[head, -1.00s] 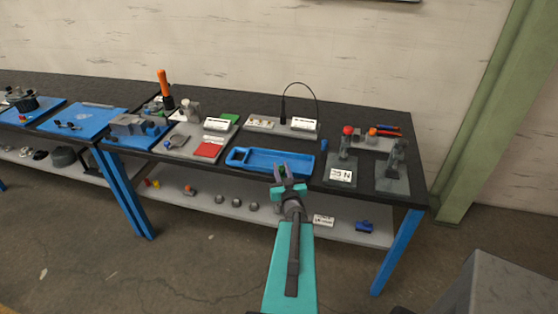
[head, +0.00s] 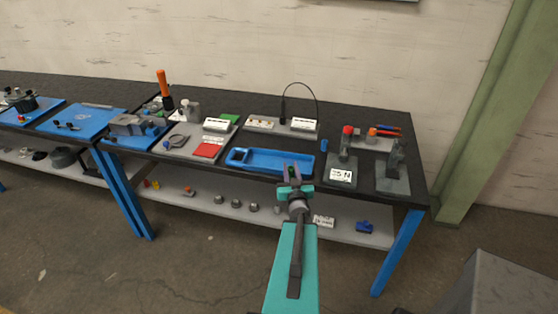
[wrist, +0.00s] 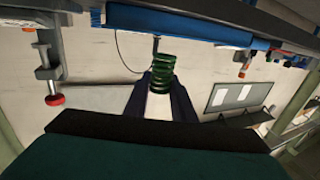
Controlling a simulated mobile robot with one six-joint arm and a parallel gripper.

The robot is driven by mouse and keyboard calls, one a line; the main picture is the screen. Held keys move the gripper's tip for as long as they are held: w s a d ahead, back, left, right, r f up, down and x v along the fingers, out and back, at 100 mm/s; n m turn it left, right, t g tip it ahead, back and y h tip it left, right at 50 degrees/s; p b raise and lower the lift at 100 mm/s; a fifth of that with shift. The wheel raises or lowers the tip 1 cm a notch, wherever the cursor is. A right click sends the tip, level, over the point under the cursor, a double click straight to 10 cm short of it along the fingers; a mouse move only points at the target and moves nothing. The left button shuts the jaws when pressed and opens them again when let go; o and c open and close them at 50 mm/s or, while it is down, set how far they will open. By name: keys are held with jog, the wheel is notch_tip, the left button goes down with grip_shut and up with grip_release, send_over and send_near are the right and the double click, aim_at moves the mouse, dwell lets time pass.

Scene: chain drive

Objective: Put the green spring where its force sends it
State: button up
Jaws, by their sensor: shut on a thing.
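My gripper (head: 292,171) is shut on the green spring (wrist: 162,72), which stands between the two fingers in the wrist view. In the head view the spring (head: 292,172) is a small dark green spot at the fingertips, in front of the front edge of the blue tray. A press-like stand with a red knob (head: 347,132) and a sign reading about "25 N" (head: 340,175) stands to the right. A green pad (head: 229,118) and a red pad (head: 207,150) lie on a grey board (head: 181,152) to the left, with white labels too small to read.
The blue tray (head: 254,170) lies on the black bench top at its front edge. A second grey stand (head: 393,183) is at the right. A board with a thin curved cable (head: 317,95) is behind. The lower shelf (head: 175,204) holds several small parts.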

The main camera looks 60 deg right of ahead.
jog(key=w+d+b, duration=0.1)
jog(key=b, duration=0.4)
jog(key=w+d+b, duration=0.1)
jog(key=w+b, duration=0.1)
jog(key=b, duration=0.2)
jog(key=w+d+b, duration=0.1)
jog(key=w+b, duration=0.1)
jog(key=b, duration=0.3)
jog(key=shift+w+d+f+b, duration=0.1)
jog(key=shift+d+f+b, duration=0.25)
jog(key=shift+w+d+f, duration=0.1)
jog(key=shift+w+d, duration=1)
jog(key=shift+w, duration=0.3)
jog(key=shift+w+d+f, duration=0.1)
jog(key=shift+w+d, duration=1)
jog(key=shift+w, duration=0.3)
jog(key=shift+w+d, duration=0.3)
jog(key=shift+w, duration=0.1)
jog(key=shift+f, duration=1.75)
jog(key=shift+f+b, duration=0.2)
jog(key=shift+b, duration=0.1)
jog(key=o, duration=1.1)
jog(key=shift+c, duration=0.2)
